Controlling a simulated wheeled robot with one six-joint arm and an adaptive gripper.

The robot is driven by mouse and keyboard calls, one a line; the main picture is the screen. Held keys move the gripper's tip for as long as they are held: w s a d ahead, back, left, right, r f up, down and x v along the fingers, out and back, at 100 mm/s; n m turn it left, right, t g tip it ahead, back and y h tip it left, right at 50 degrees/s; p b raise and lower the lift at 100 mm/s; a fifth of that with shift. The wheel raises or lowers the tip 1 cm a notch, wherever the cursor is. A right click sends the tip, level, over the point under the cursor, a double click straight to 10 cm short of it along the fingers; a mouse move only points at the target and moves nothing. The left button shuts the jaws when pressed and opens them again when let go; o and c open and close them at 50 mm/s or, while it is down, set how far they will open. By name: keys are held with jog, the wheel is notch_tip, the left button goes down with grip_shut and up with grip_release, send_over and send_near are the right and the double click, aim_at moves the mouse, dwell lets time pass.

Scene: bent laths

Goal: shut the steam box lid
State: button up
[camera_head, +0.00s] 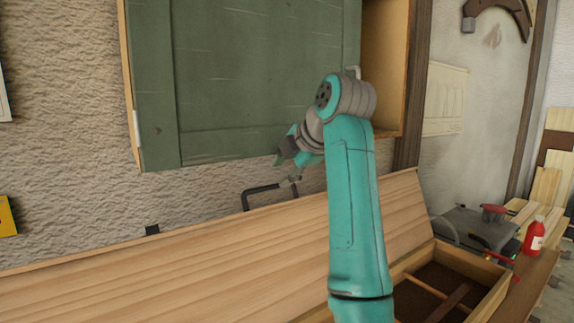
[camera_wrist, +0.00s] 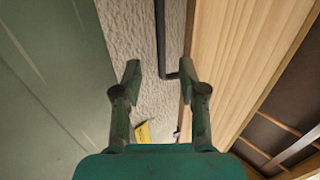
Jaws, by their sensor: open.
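The steam box is a long wooden box whose dark interior (camera_head: 432,284) shows at the lower right. Its plank lid (camera_head: 200,250) stands raised, leaning back near the wall. A black bar handle (camera_head: 262,189) rises at the lid's top edge. My gripper (camera_head: 284,160) is above the lid, close to the handle and below the green cabinet. In the wrist view my gripper (camera_wrist: 160,74) is open, with the dark handle bar (camera_wrist: 160,35) showing between and beyond the fingertips. I cannot tell whether they touch. The lid (camera_wrist: 235,65) is right of the fingers there.
A green cabinet (camera_head: 240,70) hangs on the wall just above my gripper and fills the left of the wrist view. At the right are a grey machine (camera_head: 470,230) and a red bottle (camera_head: 534,236). A yellow object (camera_head: 7,216) is at the far left.

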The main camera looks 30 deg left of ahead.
aim_at(271, 187)
jog(key=shift+x, duration=4.55)
jog(key=shift+w, duration=0.1)
jog(key=c, duration=0.8)
jog(key=shift+d, duration=0.15)
